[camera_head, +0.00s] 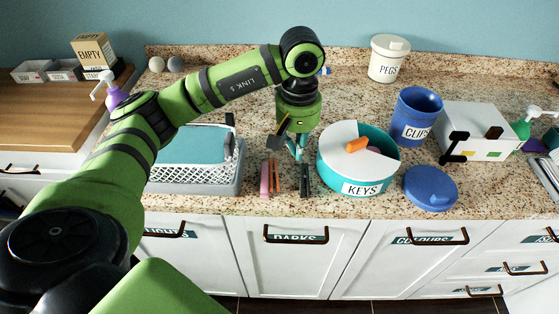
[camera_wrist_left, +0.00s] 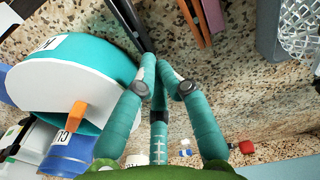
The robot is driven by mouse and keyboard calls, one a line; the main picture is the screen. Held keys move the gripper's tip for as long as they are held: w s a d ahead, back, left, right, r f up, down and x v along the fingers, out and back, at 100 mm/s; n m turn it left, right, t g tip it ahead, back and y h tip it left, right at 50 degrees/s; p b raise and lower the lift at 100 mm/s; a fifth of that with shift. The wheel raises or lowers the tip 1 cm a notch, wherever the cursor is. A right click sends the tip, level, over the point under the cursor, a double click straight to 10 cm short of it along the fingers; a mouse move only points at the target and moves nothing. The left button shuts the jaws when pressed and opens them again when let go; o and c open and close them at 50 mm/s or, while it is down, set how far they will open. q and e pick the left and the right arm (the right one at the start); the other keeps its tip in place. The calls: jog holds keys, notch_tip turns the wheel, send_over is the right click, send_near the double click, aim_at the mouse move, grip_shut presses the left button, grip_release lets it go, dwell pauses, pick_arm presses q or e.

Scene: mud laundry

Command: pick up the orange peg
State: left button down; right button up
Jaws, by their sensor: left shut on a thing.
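An orange-brown clothes peg (camera_head: 276,178) lies on the speckled counter between a pink peg (camera_head: 265,180) and a dark peg (camera_head: 305,180). In the left wrist view, the orange peg (camera_wrist_left: 192,22) is at the top, apart from my fingers. My left gripper (camera_head: 298,152) points down behind the pegs. In the left wrist view, its teal fingertips (camera_wrist_left: 158,72) are close together at the near end of the dark peg (camera_wrist_left: 130,25), and it seems shut on that peg; the exact contact is hard to see. My right gripper is out of view.
A white basket (camera_head: 190,175) stands left. A blue CLIPS tub (camera_head: 417,115) and blue lid (camera_head: 431,188) are farther right.

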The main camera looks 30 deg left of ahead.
pick_arm(q)
jog(key=w+d+r, duration=0.1)
jog(key=d, duration=0.1)
jog(key=w+d+r+b, duration=0.1)
jog(key=d+r, duration=0.1)
jog(key=d, duration=0.1)
jog(key=w+d+r, duration=0.1)
jog(key=d, duration=0.1)
jog(key=shift+w+d+r+b, duration=0.15)
jog(key=shift+w+r+b, duration=0.15)
jog(key=shift+w+r, duration=0.1)
jog(key=shift+s, duration=0.1)
jog(key=shift+c, duration=2)
grip_release()
